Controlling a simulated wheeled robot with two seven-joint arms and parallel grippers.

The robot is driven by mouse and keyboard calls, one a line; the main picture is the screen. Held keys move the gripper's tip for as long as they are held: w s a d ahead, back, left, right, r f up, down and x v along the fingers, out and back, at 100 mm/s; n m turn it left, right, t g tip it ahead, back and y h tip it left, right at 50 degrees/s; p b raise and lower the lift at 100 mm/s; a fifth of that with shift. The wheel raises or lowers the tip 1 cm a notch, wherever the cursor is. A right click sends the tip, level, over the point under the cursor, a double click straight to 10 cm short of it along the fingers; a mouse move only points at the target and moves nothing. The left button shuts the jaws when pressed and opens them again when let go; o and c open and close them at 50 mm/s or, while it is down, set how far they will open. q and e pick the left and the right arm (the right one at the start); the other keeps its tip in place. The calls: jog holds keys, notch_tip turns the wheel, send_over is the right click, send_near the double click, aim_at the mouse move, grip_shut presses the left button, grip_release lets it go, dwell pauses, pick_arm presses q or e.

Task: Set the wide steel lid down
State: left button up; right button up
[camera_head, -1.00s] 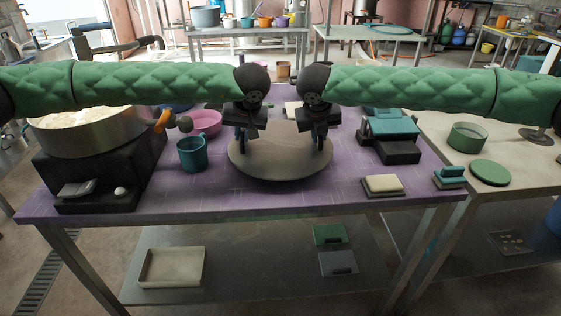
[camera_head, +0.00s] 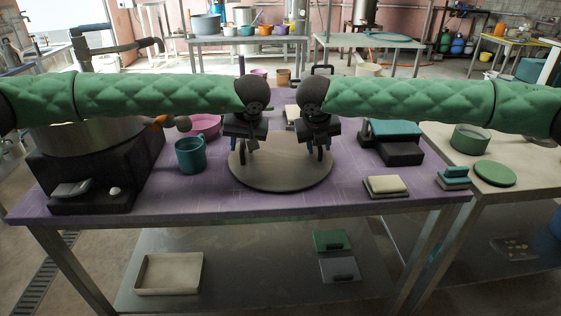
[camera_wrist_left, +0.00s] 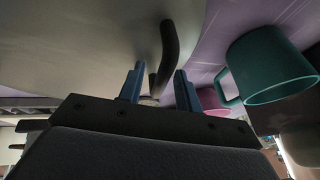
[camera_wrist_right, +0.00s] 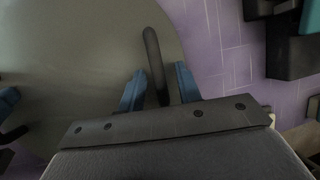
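The wide steel lid (camera_head: 282,178) is a round grey disc. It appears to lie flat on the purple table (camera_head: 215,199) at the middle. My left gripper (camera_head: 245,156) is at its left side, with fingers spread on both sides of a dark handle (camera_wrist_left: 168,52) in the left wrist view. My right gripper (camera_head: 322,156) is at its right side, with fingers spread around the other dark handle (camera_wrist_right: 154,58) in the right wrist view. Gaps show beside both handles. The lid's far rim is partly hidden by my grippers.
A big steel pot (camera_head: 88,138) sits on a black stove (camera_head: 75,178) further left. A teal-topped black device (camera_head: 393,140) and a cream block (camera_head: 385,185) are to the right.

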pick_arm(q)
jog(key=v, duration=1.2)
pick_arm(e)
jog(key=v, duration=1.2)
pick_arm(q)
jog(key=shift+w, duration=0.1)
